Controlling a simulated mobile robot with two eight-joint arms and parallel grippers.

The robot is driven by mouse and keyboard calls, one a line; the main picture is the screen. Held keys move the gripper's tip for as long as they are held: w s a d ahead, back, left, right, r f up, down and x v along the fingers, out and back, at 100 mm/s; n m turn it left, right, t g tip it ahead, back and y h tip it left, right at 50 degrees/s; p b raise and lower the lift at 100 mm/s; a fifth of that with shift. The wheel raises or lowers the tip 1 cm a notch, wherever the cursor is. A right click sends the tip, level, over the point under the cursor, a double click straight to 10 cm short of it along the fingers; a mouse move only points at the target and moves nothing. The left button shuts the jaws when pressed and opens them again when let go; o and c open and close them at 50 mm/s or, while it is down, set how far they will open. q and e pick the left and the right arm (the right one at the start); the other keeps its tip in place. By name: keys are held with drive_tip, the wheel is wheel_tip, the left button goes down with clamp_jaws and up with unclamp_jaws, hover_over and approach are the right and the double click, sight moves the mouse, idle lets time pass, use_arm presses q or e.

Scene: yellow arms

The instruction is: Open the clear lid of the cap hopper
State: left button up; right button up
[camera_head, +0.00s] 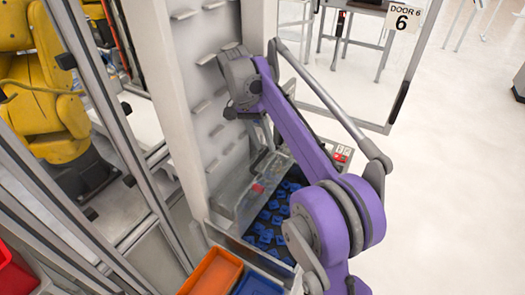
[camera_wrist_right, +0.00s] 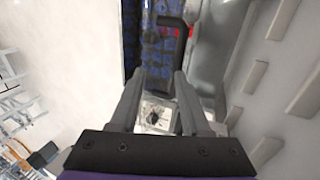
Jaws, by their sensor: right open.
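The cap hopper (camera_head: 222,238) stands at the foot of a pale upright panel, with many blue caps (camera_head: 268,222) inside. Its clear lid (camera_head: 243,190) is hard to make out; I cannot tell its exact angle. In the right wrist view, a dark bent handle (camera_wrist_right: 176,38) lies just beyond the fingertips, over the blue caps (camera_wrist_right: 163,8). My right gripper (camera_wrist_right: 160,74) is open, with its fingers on either side of an empty gap and apart from the handle. In the head view, the right gripper (camera_head: 264,132) is above the hopper, partly hidden by its purple arm. My left gripper is out of view.
Orange (camera_head: 212,272) and blue (camera_head: 258,284) bins stand before the hopper. The upright panel (camera_head: 212,90) with slanted ledges rises close beside my right gripper. A framed door marked 6 (camera_head: 402,20) is behind. A yellow robot (camera_head: 45,95) stands left.

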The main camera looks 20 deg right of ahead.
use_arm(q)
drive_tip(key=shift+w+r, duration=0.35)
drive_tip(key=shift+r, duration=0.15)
use_arm(e)
wheel_tip(320, 180, up, 5)
drive_tip(key=shift+w+f, duration=0.1)
drive_tip(key=shift+f, duration=0.05)
